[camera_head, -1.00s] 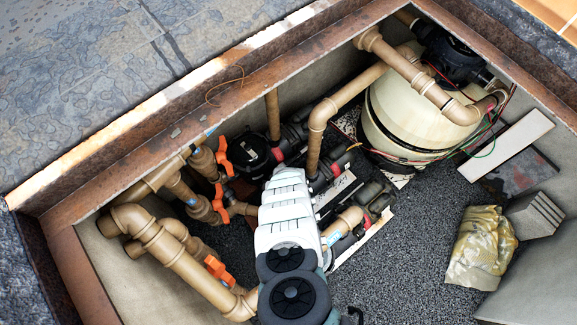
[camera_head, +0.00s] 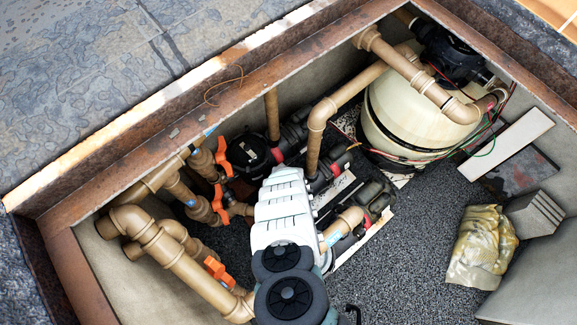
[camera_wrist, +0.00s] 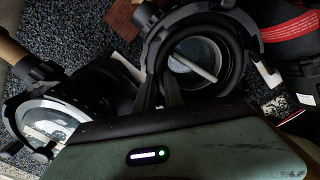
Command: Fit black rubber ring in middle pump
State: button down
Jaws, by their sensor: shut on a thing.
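In the wrist view my gripper (camera_wrist: 160,90) is shut on the near left edge of the black rubber ring (camera_wrist: 237,70). The ring lies over or in the round open mouth of the middle pump (camera_wrist: 150,50), which has a black clamp collar. A pale basket and a light bar show inside the mouth. Whether the ring is seated or just above the rim, I cannot tell, as black lies against black. In the head view my arm covers the middle pump, the ring and my gripper.
Another pump with a clear lid (camera_wrist: 45,125) stands left in the wrist view. The head view shows brown pipes (camera_head: 180,270) with orange valve handles, a cream filter tank (camera_head: 410,125) with loose wires, and a crumpled yellow bag (camera_head: 480,245). The gravel floor (camera_head: 415,270) is open right of my arm.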

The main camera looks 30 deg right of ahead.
jog(key=shift+f+b, duration=0.4)
jog(key=shift+b, duration=0.05)
dwell(1.0)
jog(key=c, duration=1.4)
grip_release()
jog(key=shift+o, duration=0.2)
jog(key=shift+r, duration=0.1)
jog(key=shift+r+p, duration=0.55)
jog(key=shift+r, duration=0.1)
jog(key=shift+r, duration=0.15)
jog(key=shift+r+p, duration=0.55)
jog(key=shift+r, duration=0.15)
